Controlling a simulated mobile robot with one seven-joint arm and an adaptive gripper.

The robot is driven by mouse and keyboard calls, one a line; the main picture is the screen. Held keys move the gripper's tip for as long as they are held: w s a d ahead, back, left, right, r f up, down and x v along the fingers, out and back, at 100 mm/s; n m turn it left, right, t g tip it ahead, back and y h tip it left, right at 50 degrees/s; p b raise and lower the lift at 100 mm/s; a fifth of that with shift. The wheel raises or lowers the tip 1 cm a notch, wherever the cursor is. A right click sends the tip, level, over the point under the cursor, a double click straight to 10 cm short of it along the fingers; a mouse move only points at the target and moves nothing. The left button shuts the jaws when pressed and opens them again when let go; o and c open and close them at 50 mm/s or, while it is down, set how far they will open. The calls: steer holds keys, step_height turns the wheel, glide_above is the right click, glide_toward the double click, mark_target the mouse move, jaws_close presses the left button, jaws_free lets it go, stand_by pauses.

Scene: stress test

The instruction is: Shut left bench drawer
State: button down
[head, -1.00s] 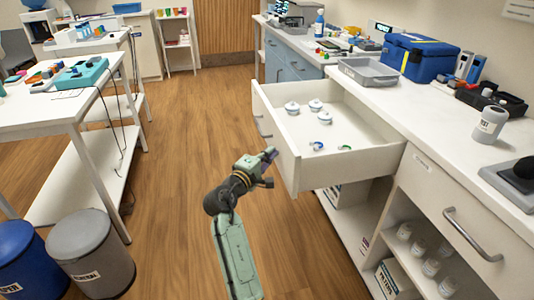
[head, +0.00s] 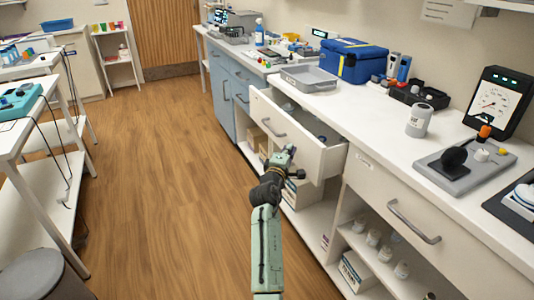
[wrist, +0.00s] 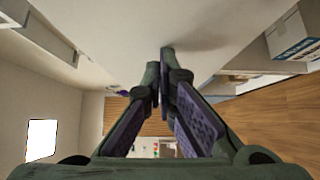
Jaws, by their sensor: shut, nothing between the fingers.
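The left bench drawer (head: 305,147) is white with a metal bar handle (head: 271,127). It stands partly open, its front sticking out past the bench. My gripper (head: 287,151) is shut and empty, at the lower right part of the drawer front. In the wrist view my closed fingertips (wrist: 166,55) are at a white surface that looks like the drawer front. I cannot tell for sure whether they touch it.
The right bench drawer (head: 385,203) is closed, with a bar handle. Open shelves below hold boxes and jars. The wooden floor (head: 170,180) to the left is clear.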

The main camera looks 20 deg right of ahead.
steer(key=d, duration=1)
steer(key=shift+w+p, duration=0.15)
steer(key=shift+p, duration=0.15)
steer(key=shift+d, duration=0.15)
steer(key=shift+d+r, duration=0.1)
